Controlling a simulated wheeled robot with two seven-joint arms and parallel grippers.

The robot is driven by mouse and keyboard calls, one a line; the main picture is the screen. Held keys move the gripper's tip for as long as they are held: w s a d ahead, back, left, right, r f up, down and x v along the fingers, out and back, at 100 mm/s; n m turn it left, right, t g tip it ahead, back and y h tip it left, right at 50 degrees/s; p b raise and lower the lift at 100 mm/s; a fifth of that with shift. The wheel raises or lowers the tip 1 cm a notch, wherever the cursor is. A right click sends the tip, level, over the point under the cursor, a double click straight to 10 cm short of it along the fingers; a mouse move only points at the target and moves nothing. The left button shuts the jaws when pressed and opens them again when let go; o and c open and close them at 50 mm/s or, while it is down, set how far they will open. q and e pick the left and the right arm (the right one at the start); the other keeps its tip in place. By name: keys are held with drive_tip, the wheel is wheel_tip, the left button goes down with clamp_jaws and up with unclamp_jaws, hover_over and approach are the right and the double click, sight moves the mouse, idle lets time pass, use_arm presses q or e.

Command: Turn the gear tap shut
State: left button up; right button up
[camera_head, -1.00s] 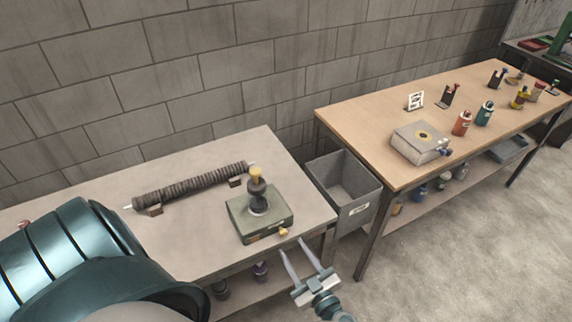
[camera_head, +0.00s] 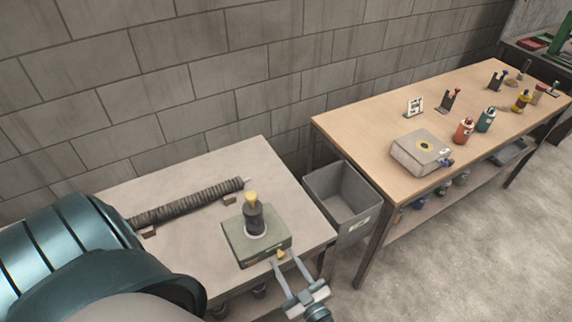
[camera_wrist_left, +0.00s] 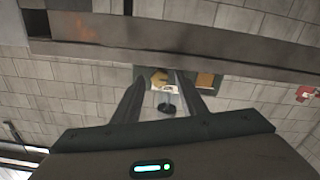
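A green box (camera_head: 238,240) stands on the near grey table, with a dark upright post (camera_head: 254,220) capped in yellow on top. A small brass tap (camera_head: 281,254) sticks out of its front right side. My left gripper (camera_head: 282,258) is open, its two fingertips on either side of the tap in the head view. Whether they touch it I cannot tell. In the left wrist view the fingers (camera_wrist_left: 160,88) are spread, with a small yellow part, seemingly the tap (camera_wrist_left: 159,76), between their tips. My right gripper is not in view.
A ribbed dark tube (camera_head: 188,203) lies on supports behind the box. A grey bin (camera_head: 344,199) stands between the near table (camera_head: 290,205) and a wooden table (camera_head: 345,125). That one holds a grey box (camera_head: 420,153) and several bottles. My own teal arm covers the lower left.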

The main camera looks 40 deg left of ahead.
use_arm(q)
clamp_jaws()
drive_tip(key=shift+f+m+b, duration=0.1)
drive_tip(key=shift+m+b, duration=0.85)
drive_tip(key=shift+m, duration=0.15)
drive_tip(key=shift+m+b, duration=0.6)
drive_tip(key=shift+m, duration=0.5)
drive_tip(key=shift+m+b, duration=0.45)
drive_tip(key=shift+m, duration=0.85)
drive_tip(key=shift+w+r, duration=0.1)
drive_tip(key=shift+r, duration=0.1)
